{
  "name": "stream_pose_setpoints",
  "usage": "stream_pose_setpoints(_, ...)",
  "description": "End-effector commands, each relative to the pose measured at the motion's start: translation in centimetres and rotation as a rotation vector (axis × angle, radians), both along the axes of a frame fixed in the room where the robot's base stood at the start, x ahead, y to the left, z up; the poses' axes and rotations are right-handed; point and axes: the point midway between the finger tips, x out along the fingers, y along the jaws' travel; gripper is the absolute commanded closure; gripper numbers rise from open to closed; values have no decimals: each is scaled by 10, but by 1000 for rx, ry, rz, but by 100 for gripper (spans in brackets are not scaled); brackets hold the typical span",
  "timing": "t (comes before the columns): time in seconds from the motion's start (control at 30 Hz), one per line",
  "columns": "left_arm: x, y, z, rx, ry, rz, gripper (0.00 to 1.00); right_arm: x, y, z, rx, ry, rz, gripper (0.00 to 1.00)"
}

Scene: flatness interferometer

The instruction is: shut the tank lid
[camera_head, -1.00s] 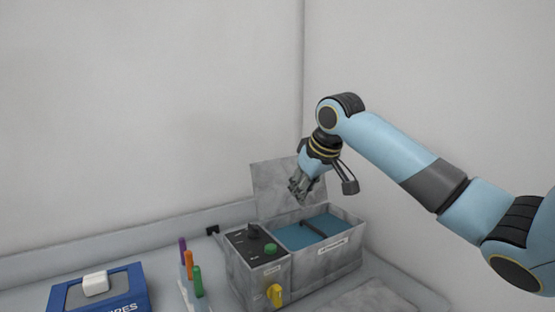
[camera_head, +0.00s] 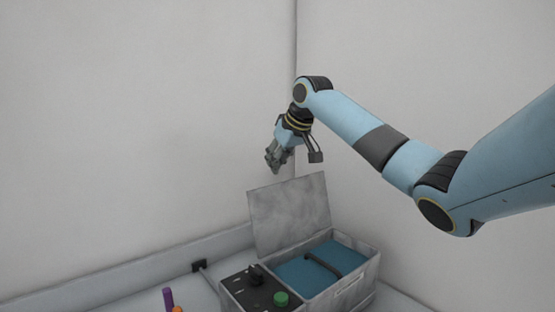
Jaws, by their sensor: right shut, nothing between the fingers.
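The tank (camera_head: 361,284) is a grey metal box at the lower right, with a blue inside and a dark bar across it. Its flat grey lid (camera_head: 290,213) stands open, raised at the back of the tank and leaning slightly back. My right gripper (camera_head: 272,164) is shut and empty. It is above and near the upper left edge of the lid in the picture, apart from it. My left gripper is not in view.
A control box (camera_head: 249,289) with dark knobs and a green button (camera_head: 281,298) adjoins the tank's left side. A purple stick (camera_head: 168,298) and an orange one (camera_head: 178,309) stand further left. A wall and a dark socket (camera_head: 199,265) are behind.

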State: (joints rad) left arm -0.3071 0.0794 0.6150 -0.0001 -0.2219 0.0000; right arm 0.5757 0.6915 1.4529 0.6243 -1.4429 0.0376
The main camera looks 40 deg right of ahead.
Motion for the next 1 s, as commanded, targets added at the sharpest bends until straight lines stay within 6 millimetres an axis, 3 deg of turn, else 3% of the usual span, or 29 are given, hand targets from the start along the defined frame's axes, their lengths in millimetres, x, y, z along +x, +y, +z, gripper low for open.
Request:
stream_pose_setpoints(0.17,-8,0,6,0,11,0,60,21,-1,-28,4,1,-1,100)
stream_pose_setpoints(0.37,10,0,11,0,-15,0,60,38,-4,-55,2,2,0,100)
stream_pose_setpoints(0.63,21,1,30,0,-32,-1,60,4,-1,-50,-4,2,1,100)
stream_pose_setpoints(1.0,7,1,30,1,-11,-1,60,-3,1,-51,-1,0,0,100)
